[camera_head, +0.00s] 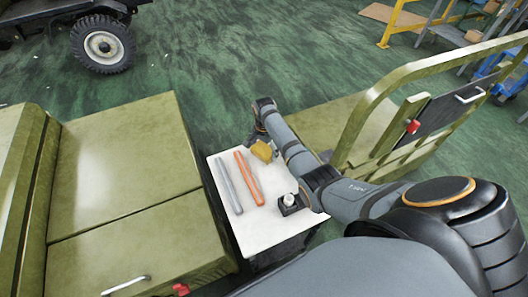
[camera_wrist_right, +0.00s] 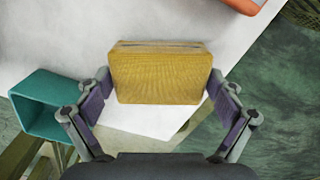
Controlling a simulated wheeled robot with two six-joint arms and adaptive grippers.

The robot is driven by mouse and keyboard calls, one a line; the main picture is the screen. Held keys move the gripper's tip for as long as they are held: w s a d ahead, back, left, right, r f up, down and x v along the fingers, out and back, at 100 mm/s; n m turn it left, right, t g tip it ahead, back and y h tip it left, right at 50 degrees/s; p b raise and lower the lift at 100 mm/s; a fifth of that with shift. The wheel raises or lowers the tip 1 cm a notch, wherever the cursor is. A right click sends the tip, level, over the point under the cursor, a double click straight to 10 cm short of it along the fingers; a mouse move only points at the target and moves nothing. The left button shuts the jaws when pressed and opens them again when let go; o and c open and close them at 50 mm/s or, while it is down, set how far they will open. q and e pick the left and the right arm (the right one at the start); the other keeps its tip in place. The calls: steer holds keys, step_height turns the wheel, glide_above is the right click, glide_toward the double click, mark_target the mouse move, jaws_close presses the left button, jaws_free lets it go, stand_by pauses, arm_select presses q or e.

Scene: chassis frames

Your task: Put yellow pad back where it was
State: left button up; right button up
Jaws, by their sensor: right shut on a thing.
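The yellow pad (camera_head: 262,151) is at the far right corner of the white table top (camera_head: 222,177) in the head view. In the right wrist view the yellow pad (camera_wrist_right: 160,75) is a ribbed block between the two fingers of my right gripper (camera_wrist_right: 160,88). The right gripper is shut on it, a finger at each side. I cannot tell whether the pad touches the table or is just above it. In the head view my right arm reaches over the table's right side and hides part of it. My left gripper is not in view.
A grey bar (camera_head: 229,186) and an orange bar (camera_head: 248,178) lie on the table. A small white item (camera_head: 288,200) stands in a dark block near the right edge. An open teal box (camera_wrist_right: 45,105) shows in the wrist view. Green chassis panels (camera_head: 125,170) flank the table.

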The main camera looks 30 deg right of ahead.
mark_target(264, 149)
steer(key=o, duration=0.9)
steer(key=shift+f, duration=0.15)
steer(key=shift+c, duration=0.2)
step_height(264, 149, up, 12)
steer(key=shift+r+p, duration=0.2)
steer(key=shift+p, duration=0.15)
steer(key=shift+f, duration=0.1)
